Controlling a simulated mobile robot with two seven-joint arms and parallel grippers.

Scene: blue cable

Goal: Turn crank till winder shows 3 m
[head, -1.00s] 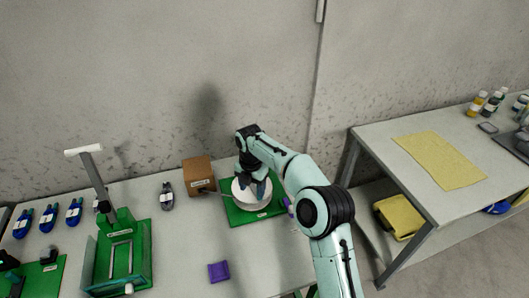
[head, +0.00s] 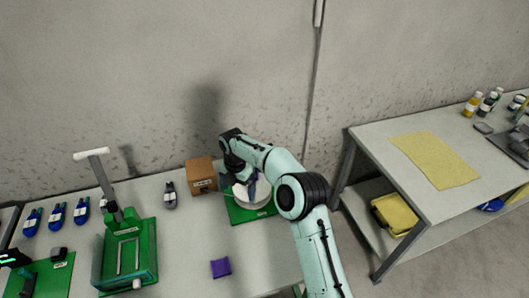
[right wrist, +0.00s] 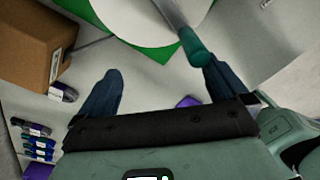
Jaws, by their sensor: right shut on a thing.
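The winder is a white round drum (head: 262,194) on a green base (head: 238,214), on the table near the wall. Its measured length cannot be read. My right gripper (head: 247,178) is over the drum's left part and partly hides it. In the right wrist view the drum (right wrist: 140,14) is at the top, with a metal crank arm and its green crank handle (right wrist: 195,46) by the right-hand finger. My right gripper (right wrist: 162,88) is shut on the crank handle, though the fingers look far apart there.
A brown box (head: 201,176) stands close left of the winder, with a thin cable between them. A green stand with a white-topped lever (head: 127,258) is further left. A purple piece (head: 221,268) lies in front.

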